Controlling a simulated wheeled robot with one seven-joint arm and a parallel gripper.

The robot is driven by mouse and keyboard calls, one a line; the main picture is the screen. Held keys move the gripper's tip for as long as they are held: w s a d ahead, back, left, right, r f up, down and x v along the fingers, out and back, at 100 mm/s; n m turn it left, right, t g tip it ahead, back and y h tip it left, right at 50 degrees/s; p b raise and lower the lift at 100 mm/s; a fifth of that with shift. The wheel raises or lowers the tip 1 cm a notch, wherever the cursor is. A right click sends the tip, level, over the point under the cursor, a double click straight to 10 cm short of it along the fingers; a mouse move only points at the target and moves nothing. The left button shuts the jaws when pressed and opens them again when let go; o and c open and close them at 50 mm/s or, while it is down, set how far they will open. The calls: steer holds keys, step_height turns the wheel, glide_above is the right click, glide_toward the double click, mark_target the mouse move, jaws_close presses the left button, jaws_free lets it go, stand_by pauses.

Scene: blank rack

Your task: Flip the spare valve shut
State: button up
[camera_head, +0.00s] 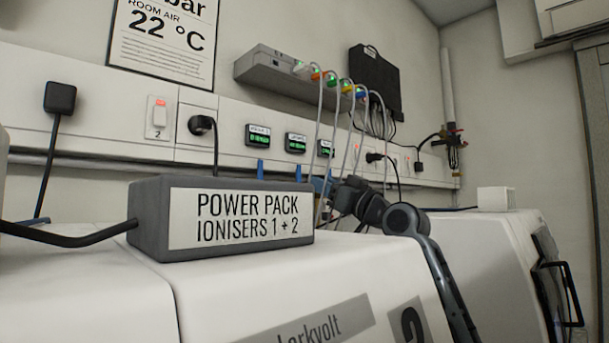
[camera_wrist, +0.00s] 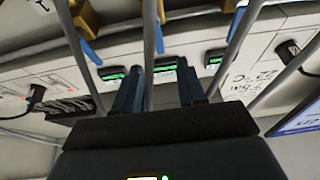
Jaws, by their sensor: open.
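Three blue valve levers hang in a row below small green displays on the wall panel in the head view: a left one (camera_head: 260,168), a middle one (camera_head: 298,173) and a right one (camera_head: 325,183). In the wrist view blue levers show at the left (camera_wrist: 90,51), centre (camera_wrist: 159,40) and right (camera_wrist: 236,20), some on brass bodies (camera_wrist: 87,16). I cannot read which is the spare valve. My gripper (camera_wrist: 160,66) is open, its two fingers apart, pointing at the panel near the centre lever. A grey tube passes between or before the fingers. In the head view my arm hides most of the gripper.
Several grey tubes (camera_head: 318,115) run down from a manifold (camera_head: 290,75) in front of the panel, close around my gripper. A grey power pack (camera_head: 160,220) sits on a white machine (camera_head: 80,300) in front. Plugs and switches (camera_head: 159,115) line the panel.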

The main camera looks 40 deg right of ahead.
mark_target(300, 171)
steer(key=p+x, duration=0.2)
steer(key=x, duration=0.5)
steer(key=shift+w+r, duration=0.3)
steer(key=shift+c, duration=0.4)
jaws_close()
